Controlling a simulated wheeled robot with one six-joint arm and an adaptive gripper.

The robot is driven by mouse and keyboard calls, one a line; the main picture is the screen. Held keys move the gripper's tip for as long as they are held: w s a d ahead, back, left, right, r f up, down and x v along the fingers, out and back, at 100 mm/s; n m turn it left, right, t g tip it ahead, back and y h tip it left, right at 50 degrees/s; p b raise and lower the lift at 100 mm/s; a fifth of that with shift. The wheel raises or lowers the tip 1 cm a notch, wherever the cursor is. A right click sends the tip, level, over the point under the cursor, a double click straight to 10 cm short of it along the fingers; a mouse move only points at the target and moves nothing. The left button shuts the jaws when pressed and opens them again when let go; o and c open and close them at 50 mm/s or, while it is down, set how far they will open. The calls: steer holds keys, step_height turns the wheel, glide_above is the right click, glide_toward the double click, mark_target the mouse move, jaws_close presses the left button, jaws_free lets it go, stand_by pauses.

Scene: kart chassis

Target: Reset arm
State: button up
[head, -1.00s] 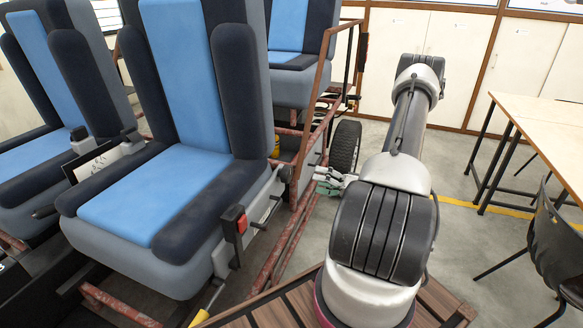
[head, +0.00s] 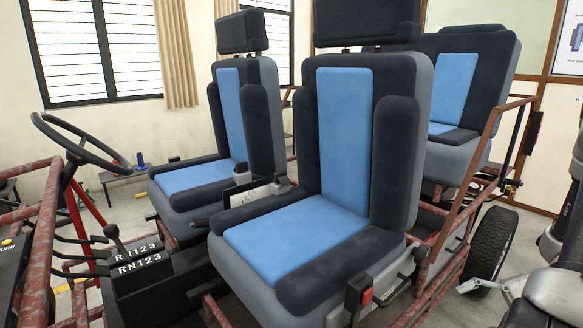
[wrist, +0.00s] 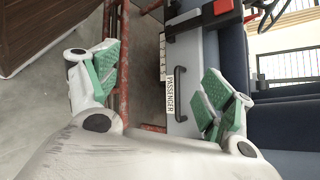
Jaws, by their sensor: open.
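My gripper (wrist: 162,85) is open and empty in the wrist view, its two green-padded fingers wide apart. Between and beyond them are a grey seat-base side with a white PASSENGER label (wrist: 170,94), a dark handle (wrist: 180,95) and a rusty red frame tube (wrist: 122,85). I cannot tell whether a finger touches anything. In the head view, part of my arm (head: 555,295) shows at the lower right edge, with a piece of the gripper beside the black wheel. Most of the arm is cut off.
Blue and black kart seats (head: 345,150) fill the middle of the head view, with a red seat-belt buckle (head: 366,296) at the near seat's side. A steering wheel (head: 80,142) is at left. A black wheel (head: 492,243) is at right. Grey floor (wrist: 50,105) shows beside the frame.

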steer(key=s+r+n+g+h, duration=0.4)
steer(key=r+h, duration=0.6)
steer(key=r, duration=0.7)
steer(key=s+a+r+n+t+h, duration=0.2)
steer(key=a+r+n+t, duration=0.4)
steer(key=r, duration=0.5)
steer(key=shift+a+r, duration=0.2)
steer(key=shift+a, duration=0.5)
